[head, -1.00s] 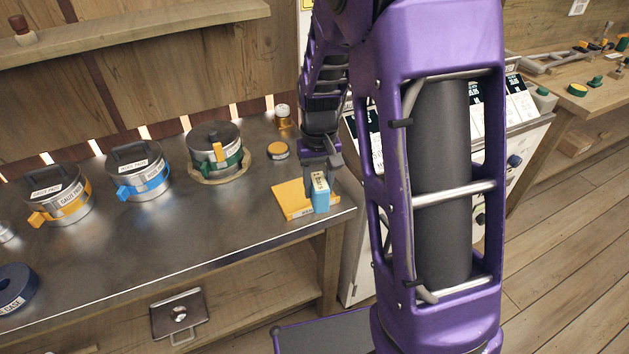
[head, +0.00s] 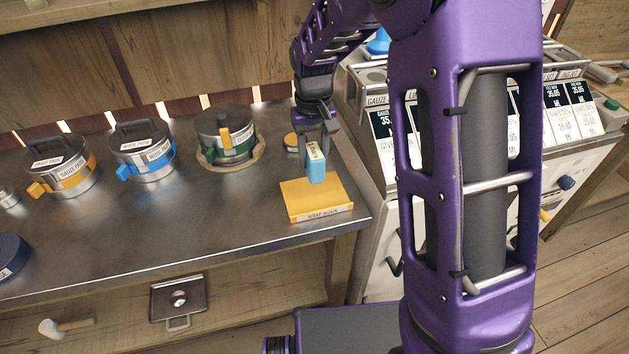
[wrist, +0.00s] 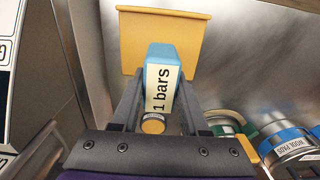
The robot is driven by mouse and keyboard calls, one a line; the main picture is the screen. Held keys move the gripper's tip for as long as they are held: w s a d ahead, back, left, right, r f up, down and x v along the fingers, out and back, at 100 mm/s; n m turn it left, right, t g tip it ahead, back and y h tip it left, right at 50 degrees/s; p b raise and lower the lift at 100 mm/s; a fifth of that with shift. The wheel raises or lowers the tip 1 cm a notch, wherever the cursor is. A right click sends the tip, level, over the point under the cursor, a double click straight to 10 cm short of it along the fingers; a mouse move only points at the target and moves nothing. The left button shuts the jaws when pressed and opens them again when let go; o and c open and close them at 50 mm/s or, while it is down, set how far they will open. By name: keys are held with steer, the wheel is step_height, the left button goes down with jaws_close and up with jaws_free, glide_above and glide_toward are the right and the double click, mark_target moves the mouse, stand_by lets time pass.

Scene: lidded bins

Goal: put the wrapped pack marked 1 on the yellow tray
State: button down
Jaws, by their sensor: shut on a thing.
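The wrapped pack (head: 315,172) is blue with a white label; in the wrist view the pack (wrist: 160,83) reads "1 bars". My gripper (head: 317,142) is shut on it, and in the wrist view the fingers (wrist: 154,100) stand on both sides of it. The yellow tray (head: 317,202) lies flat near the right front corner of the metal counter. The pack is upright over the back part of the tray; I cannot tell whether it touches. In the wrist view the tray (wrist: 185,35) shows beyond the pack.
Lidded pots with orange (head: 63,168), blue (head: 142,152) and green (head: 226,138) bands stand along the counter to the left. A small orange-topped jar (head: 291,142) is close behind my gripper. A white labelled unit (head: 380,190) borders the counter on the right.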

mark_target(313, 150)
steer(key=shift+f+b, duration=0.4)
steer(key=shift+f, duration=2.35)
steer(key=shift+f, duration=0.1)
steer(key=shift+f, duration=0.15)
steer(key=shift+c, duration=2.1)
jaws_free()
steer(key=shift+r, duration=0.2)
step_height(313, 150, up, 12)
steer(key=shift+r+p, duration=0.1)
steer(key=shift+p, duration=0.9)
